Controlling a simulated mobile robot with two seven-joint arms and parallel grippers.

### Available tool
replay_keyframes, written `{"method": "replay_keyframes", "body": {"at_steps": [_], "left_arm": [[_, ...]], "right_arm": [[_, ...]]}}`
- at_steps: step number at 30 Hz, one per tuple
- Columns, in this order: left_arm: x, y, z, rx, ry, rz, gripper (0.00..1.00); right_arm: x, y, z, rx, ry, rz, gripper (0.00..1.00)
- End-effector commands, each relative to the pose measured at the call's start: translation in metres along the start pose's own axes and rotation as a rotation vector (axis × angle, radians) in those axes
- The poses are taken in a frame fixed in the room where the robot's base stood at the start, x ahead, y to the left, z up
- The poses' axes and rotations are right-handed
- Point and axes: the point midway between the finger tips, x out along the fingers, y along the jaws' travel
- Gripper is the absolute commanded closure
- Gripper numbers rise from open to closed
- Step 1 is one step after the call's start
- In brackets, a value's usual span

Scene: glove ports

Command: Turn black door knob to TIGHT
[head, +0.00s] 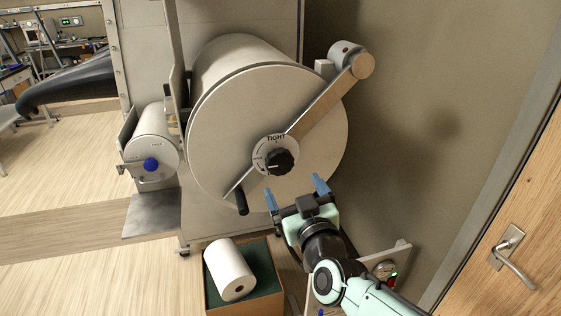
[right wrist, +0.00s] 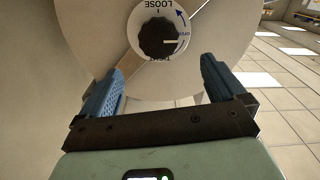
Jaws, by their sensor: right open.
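The black door knob (head: 279,161) sits on a pale dial at the middle of the large round door (head: 225,125). The word TIGHT is at the top of the dial in the head view. In the right wrist view the knob (right wrist: 159,38) is ahead of the fingers, with LOOSE at the top and TIGHT partly hidden below it. A white mark on the knob points left in the head view, away from TIGHT. My right gripper (head: 296,193) is open and empty, just below the knob and apart from it. My left gripper does not show.
A diagonal bar crosses the door, with a black handle (head: 242,202) at its lower end. A small cylinder with a blue knob (head: 151,165) is at left. A white roll (head: 229,270) lies in a box below. A wall and wooden door (head: 520,235) bound the right side.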

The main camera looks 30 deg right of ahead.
Motion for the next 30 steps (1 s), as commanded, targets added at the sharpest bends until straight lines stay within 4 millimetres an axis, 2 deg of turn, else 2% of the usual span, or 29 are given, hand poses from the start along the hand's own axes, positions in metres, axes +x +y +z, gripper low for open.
{"method": "replay_keyframes", "body": {"at_steps": [1,9,15,21,29,30], "left_arm": [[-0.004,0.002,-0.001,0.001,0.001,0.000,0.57],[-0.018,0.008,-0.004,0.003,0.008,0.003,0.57],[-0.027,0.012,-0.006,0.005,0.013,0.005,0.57],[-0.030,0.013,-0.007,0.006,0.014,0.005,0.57],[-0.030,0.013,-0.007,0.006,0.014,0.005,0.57],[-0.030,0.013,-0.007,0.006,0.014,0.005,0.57]], "right_arm": [[0.011,0.000,0.000,0.003,-0.004,-0.001,0.03],[0.066,0.001,-0.001,0.004,-0.003,0.000,0.03],[0.095,0.001,-0.001,0.002,-0.002,0.000,0.03],[0.107,0.001,0.000,0.001,-0.002,0.000,0.03],[0.107,0.001,0.001,0.001,-0.001,0.000,0.03],[0.107,0.001,0.001,0.001,-0.001,0.000,0.09]]}}
